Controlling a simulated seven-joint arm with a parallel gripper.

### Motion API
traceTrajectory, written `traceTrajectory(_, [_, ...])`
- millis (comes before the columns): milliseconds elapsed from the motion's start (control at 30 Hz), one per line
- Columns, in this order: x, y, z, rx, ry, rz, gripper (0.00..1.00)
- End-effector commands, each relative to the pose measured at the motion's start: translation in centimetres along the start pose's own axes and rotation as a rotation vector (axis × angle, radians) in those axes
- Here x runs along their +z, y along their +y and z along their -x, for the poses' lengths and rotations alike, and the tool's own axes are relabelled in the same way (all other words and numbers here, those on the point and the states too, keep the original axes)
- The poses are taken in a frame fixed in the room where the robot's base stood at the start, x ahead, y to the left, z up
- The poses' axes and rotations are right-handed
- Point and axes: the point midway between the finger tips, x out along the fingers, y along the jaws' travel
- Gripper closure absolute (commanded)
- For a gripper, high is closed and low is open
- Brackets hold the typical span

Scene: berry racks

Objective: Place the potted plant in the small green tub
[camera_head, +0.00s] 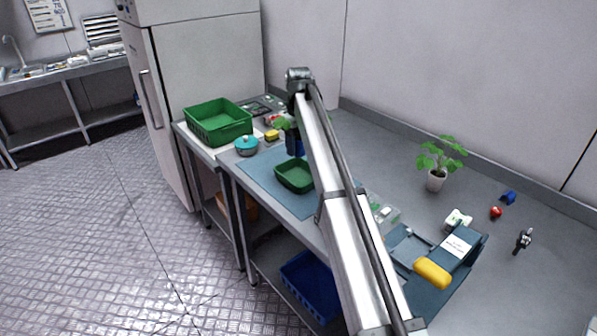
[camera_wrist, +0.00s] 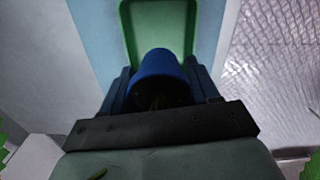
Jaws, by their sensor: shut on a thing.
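My gripper (camera_wrist: 160,88) is shut on a blue pot (camera_wrist: 162,66). Stems show inside the pot's mouth, and green leaves show at the lower corners of the wrist view. In the head view the held plant's leaves (camera_head: 282,124) show left of my arm, which hides much of the plant and gripper. The small green tub (camera_head: 294,176) stands on the blue mat, and its inside looks empty where visible. In the wrist view the tub (camera_wrist: 126,30) lies beyond the pot, which overlaps its near part. The pot appears held above the tub; the exact height is unclear.
A larger green crate (camera_head: 218,123), a teal lidded pot (camera_head: 246,146) and a yellow item (camera_head: 271,135) stand to the left. A blue rack (camera_head: 455,262) and a yellow object (camera_head: 432,273) are near the front.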

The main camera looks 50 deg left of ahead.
Motion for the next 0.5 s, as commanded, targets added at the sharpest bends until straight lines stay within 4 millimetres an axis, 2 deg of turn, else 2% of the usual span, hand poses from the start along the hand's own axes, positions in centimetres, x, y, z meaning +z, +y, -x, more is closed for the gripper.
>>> traceTrajectory(267, [0.1,0.0,-0.3,0.001,0.001,-0.129,0.72])
traceTrajectory(367, [0.1,0.0,-1.1,0.0,0.001,-0.138,0.72])
traceTrajectory(500, [0.1,-0.1,-3.2,0.0,0.001,-0.137,0.72])
